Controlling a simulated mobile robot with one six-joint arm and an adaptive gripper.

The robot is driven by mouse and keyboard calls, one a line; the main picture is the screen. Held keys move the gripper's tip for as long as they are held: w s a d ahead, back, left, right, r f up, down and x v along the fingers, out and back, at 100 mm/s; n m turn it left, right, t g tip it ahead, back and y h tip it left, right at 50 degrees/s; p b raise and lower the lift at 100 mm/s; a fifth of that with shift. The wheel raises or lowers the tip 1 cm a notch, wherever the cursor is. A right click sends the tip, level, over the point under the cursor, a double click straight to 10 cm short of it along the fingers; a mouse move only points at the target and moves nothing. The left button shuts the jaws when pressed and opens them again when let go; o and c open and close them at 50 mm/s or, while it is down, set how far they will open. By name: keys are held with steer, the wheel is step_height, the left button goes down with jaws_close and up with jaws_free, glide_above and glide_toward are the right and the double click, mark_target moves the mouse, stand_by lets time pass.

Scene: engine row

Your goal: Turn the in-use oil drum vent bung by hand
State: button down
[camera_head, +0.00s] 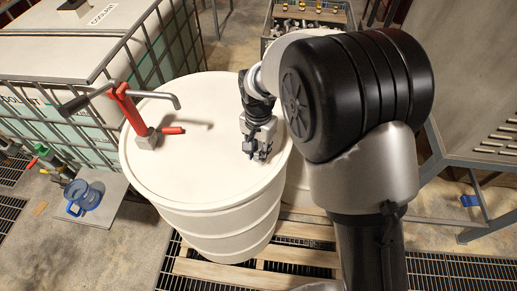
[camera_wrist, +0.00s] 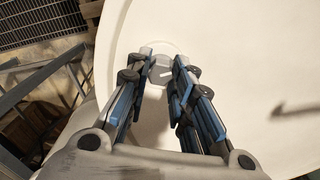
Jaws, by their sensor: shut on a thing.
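The white oil drum (camera_head: 200,190) stands upright on a wooden pallet, with a red hand pump (camera_head: 130,110) on its lid. My gripper (camera_head: 258,150) points down at the right side of the lid. In the wrist view the small grey vent bung (camera_wrist: 160,72) sits in a round recess near the lid's edge. My gripper (camera_wrist: 161,68) has its two fingertips on either side of the bung, shut on it. In the head view the bung is hidden behind my gripper.
A crate of bottles (camera_head: 308,18) is behind the drum. A grey metal stand (camera_head: 465,110) is at right. The pump's spout (camera_head: 165,97) reaches over the lid.

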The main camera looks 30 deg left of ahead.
steer(key=n, duration=0.5)
steer(key=shift+s+d+f+n, duration=0.15)
steer(key=shift+f+n, duration=0.1)
steer(key=shift+n, duration=0.15)
steer(key=n+p, duration=0.1)
steer(key=n, duration=0.9)
steer(key=shift+n, duration=0.4)
steer(key=n, duration=1)
steer(key=shift+n, duration=0.4)
steer(key=n, duration=0.5)
steer(key=shift+n+p, duration=0.3)
steer(key=n, duration=0.5)
steer(key=shift+n, duration=2.4)
